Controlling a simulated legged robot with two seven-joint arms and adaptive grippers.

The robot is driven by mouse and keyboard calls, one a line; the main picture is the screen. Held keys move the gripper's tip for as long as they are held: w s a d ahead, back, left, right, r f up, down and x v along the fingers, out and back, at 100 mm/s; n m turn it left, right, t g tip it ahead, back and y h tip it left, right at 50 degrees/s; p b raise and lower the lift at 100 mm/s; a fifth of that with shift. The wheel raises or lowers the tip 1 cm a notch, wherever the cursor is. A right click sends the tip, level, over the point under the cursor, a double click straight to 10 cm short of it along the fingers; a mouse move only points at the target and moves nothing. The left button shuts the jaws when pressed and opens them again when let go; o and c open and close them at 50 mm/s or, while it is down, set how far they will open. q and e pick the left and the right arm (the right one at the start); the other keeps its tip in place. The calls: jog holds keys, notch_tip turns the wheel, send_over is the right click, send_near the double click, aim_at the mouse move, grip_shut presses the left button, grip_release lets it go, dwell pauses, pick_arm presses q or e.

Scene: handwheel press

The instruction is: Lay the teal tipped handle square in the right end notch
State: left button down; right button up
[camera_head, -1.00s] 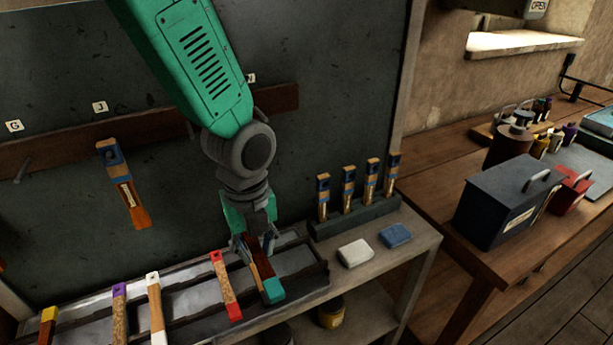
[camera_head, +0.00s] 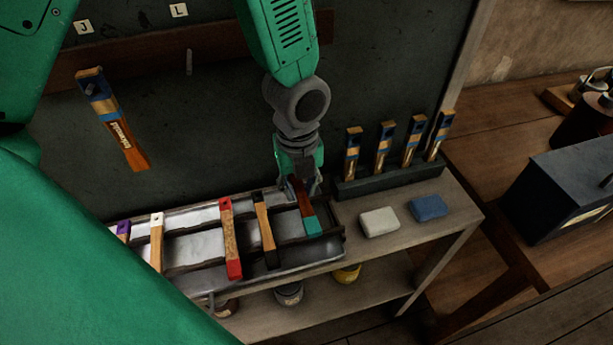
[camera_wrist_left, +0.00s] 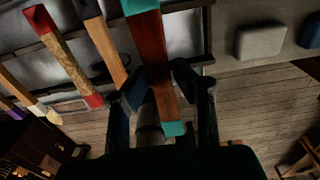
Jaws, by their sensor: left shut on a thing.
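The teal tipped handle (camera_head: 308,210) has a dark red-brown body and lies across the right end of the notched rack (camera_head: 338,246), teal end toward the front. My left gripper (camera_head: 302,188) is shut on its rear part. In the left wrist view the handle (camera_wrist_left: 152,55) runs between the fingers of the gripper (camera_wrist_left: 160,95), with teal at both ends. The right end notch is hidden under the handle and fingers, so I cannot tell whether the handle is seated. My right gripper is not in view.
A black tipped handle (camera_head: 265,230) lies just left, then red (camera_head: 230,240), white (camera_head: 157,240) and purple (camera_head: 123,230) tipped ones. A white block (camera_head: 380,221), a blue block (camera_head: 429,207) and a stand of upright handles (camera_head: 395,178) are to the right. Another handle (camera_head: 113,120) hangs behind.

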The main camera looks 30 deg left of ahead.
pick_arm(q)
jog(key=shift+s+a+f+b, duration=0.15)
jog(key=shift+a+f+b, duration=0.2)
jog(key=shift+f+b, duration=0.25)
jog(key=shift+s+a+f+b, duration=0.1)
jog(key=shift+a+f+b, duration=0.25)
jog(key=shift+f+b, duration=0.25)
jog(key=f+b, duration=0.1)
jog(key=d+f+b, duration=0.1)
jog(key=shift+w+d+f, duration=0.1)
jog(key=shift+d+f, duration=0.05)
jog(key=shift+f, duration=0.15)
jog(key=shift+d+f+b, duration=0.35)
jog(key=shift+f+b, duration=0.15)
jog(key=shift+f, duration=0.1)
jog(key=shift+a+f, duration=0.1)
jog(key=shift+a, duration=0.7)
jog(key=shift+d+f, duration=0.1)
jog(key=shift+d, duration=0.9)
jog(key=shift+a+f, duration=0.25)
jog(key=shift+a, duration=0.25)
jog(key=shift+a+f, duration=0.2)
jog(key=shift+a, duration=0.25)
jog(key=shift+d+f, duration=0.15)
jog(key=shift+f, duration=0.15)
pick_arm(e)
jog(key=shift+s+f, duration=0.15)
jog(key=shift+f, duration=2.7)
